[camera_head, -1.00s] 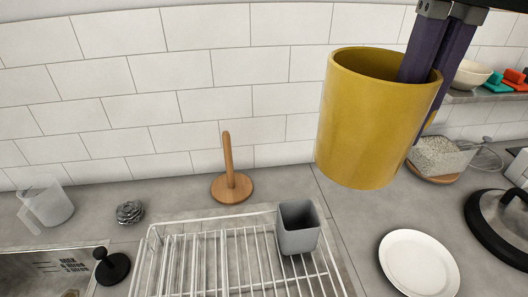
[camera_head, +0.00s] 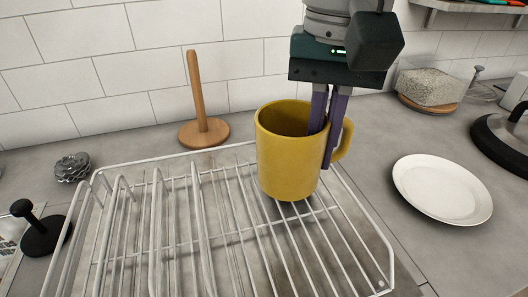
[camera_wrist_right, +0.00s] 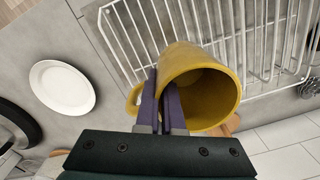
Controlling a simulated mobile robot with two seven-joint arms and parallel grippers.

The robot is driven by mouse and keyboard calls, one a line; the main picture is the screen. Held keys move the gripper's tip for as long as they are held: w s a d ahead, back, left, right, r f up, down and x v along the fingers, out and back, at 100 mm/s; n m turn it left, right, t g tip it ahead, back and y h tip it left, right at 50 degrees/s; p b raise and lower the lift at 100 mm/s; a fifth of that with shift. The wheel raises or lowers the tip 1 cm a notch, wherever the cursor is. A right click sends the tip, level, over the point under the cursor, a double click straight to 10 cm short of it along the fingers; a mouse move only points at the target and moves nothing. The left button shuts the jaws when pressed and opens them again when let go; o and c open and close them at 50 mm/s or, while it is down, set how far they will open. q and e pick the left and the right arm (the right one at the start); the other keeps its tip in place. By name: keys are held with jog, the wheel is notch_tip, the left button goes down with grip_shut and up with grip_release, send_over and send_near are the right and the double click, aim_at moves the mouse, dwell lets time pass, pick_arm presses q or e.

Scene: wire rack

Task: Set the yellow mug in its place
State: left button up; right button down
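The yellow mug (camera_head: 285,160) is upright over the right part of the white wire rack (camera_head: 225,215), its handle at the right. I cannot tell whether its base touches the wires. My right gripper (camera_head: 328,130) comes from above and is shut on the mug's wall near the handle, one finger inside the rim and one outside. The wrist view also shows the mug (camera_wrist_right: 205,90) with the fingers (camera_wrist_right: 160,105) at its wall and the rack (camera_wrist_right: 275,45) beyond. My left gripper is in neither view.
A wooden paper-towel stand (camera_head: 197,105) is behind the rack. A white plate (camera_head: 442,188) lies on the counter at the right. A steel scrubber (camera_head: 72,167) and a black-handled stopper (camera_head: 40,235) are at the left. The rack's left and middle wires are empty.

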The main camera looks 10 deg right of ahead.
pick_arm(q)
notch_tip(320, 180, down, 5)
jog(key=b, duration=0.3)
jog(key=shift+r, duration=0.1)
pick_arm(e)
notch_tip(320, 180, down, 8)
jog(key=shift+r, duration=0.2)
pick_arm(q)
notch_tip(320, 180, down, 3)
jog(key=b, duration=0.3)
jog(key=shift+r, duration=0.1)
pick_arm(e)
notch_tip(320, 180, down, 4)
jog(key=shift+f, duration=0.1)
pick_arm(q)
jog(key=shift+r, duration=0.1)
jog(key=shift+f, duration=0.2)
pick_arm(e)
jog(key=c, duration=1.1)
grip_release()
jog(key=shift+o, duration=0.2)
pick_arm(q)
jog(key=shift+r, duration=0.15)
